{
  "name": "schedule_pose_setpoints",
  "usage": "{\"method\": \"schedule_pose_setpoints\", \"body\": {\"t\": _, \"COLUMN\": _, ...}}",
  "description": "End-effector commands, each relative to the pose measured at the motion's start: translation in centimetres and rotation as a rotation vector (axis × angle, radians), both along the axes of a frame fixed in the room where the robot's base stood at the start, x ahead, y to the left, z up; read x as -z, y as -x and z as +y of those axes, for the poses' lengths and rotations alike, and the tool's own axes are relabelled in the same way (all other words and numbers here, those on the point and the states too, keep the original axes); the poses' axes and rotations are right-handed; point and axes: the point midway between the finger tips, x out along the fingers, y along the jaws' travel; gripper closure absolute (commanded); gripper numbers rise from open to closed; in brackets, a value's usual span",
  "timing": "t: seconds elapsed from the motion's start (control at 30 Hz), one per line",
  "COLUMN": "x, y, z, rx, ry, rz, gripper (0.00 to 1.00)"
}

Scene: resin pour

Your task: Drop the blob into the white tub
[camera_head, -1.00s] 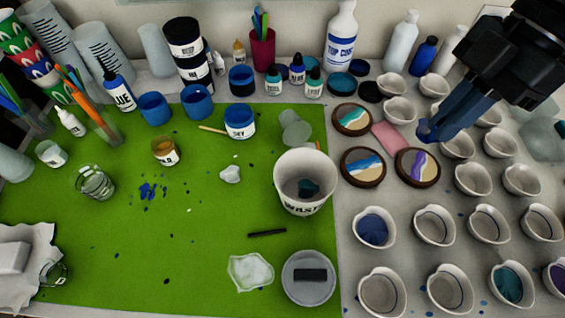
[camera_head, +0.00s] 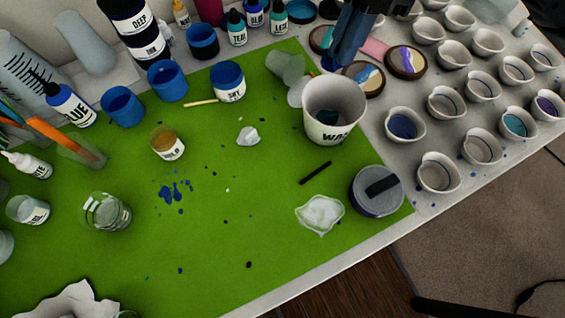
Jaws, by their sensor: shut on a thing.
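The white tub (camera_head: 335,98) stands upright at the right part of the green mat, with dark lettering on its front, partly readable as "WAS". A dark teal piece lies inside it. My gripper (camera_head: 333,62) hangs at the top of the picture, just behind the tub's far rim as seen here. It is shut on a small dark blue blob (camera_head: 329,63), mostly hidden between the fingertips. I cannot tell the height of the blob above the table.
Painted round coasters (camera_head: 406,63) and several white cups (camera_head: 439,172) stand right of the tub. Blue jars (camera_head: 167,81) and bottles stand behind.

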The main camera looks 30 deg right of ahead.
Motion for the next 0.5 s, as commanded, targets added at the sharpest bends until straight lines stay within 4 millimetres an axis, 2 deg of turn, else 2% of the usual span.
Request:
{"method": "schedule_pose_setpoints", "body": {"t": 0.03, "x": 0.81, "y": -0.01, "z": -0.03, "rx": 0.001, "ry": 0.000, "rz": -0.001, "gripper": 1.00}}
{"method": "schedule_pose_setpoints", "body": {"t": 0.1, "x": 1.15, "y": -0.02, "z": -0.02, "rx": 0.001, "ry": 0.000, "rz": -0.001, "gripper": 1.00}}
{"method": "schedule_pose_setpoints", "body": {"t": 0.4, "x": 1.22, "y": -0.02, "z": -0.02, "rx": 0.000, "ry": 0.000, "rz": -0.001, "gripper": 1.00}}
{"method": "schedule_pose_setpoints", "body": {"t": 0.43, "x": 1.21, "y": -0.01, "z": -0.01, "rx": 0.000, "ry": 0.000, "rz": -0.001, "gripper": 0.93}}
{"method": "schedule_pose_setpoints", "body": {"t": 0.5, "x": 1.21, "y": -0.01, "z": -0.01, "rx": 0.000, "ry": 0.000, "rz": -0.001, "gripper": 0.86}}
